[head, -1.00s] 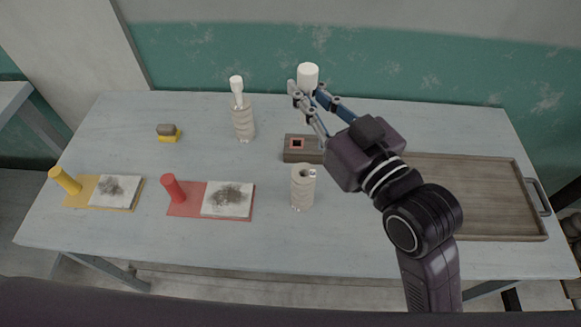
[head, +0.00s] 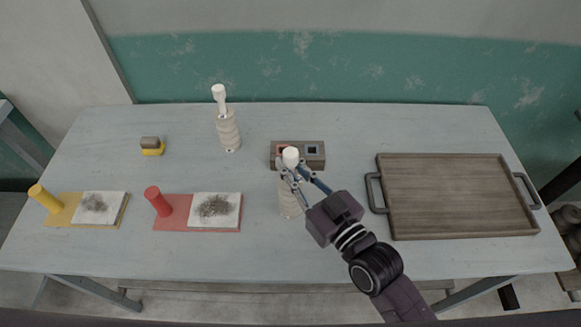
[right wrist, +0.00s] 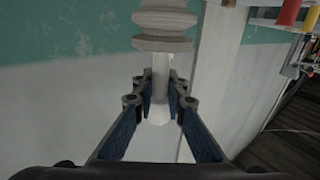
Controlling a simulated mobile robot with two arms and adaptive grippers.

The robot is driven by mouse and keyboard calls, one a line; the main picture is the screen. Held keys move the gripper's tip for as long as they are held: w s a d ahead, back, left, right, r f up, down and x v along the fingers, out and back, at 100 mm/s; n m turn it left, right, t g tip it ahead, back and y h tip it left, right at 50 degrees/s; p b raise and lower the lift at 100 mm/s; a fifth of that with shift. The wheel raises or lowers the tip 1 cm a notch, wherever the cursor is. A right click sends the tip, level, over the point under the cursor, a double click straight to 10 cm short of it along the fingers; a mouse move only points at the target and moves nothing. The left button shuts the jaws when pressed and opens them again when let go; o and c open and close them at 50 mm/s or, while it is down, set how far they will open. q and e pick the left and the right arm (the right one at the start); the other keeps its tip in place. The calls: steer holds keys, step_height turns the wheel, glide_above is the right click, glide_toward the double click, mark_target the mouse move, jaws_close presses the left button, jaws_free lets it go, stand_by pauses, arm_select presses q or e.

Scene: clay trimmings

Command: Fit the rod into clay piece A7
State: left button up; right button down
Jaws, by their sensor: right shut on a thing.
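My right gripper (head: 290,166) is shut on a white rod (head: 291,155) with a thicker head, upright over the front pale clay piece (head: 290,200). In the right wrist view the rod (right wrist: 160,70) runs between the fingers (right wrist: 158,90) to the ringed clay piece (right wrist: 165,28). The rod's end meets the clay there; I cannot tell how deep it sits. A second ringed clay piece (head: 228,132) stands further back left with a white rod (head: 219,98) in its top. No label A7 is readable. My left gripper is out of view.
A dark block (head: 313,163) with a red and a blue square lies just behind the front clay piece. A wooden tray (head: 384,225) is at right. Red (head: 170,226) and yellow (head: 63,218) stands and a small yellow-based block (head: 152,151) are at left.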

steer(key=shift+f, duration=0.45)
steer(key=c, duration=2)
jaws_free()
steer(key=shift+f, duration=0.15)
steer(key=shift+o, duration=0.2)
steer(key=shift+r, duration=0.25)
steer(key=b+v, duration=0.2)
steer(key=v, duration=1)
steer(key=shift+f, duration=0.1)
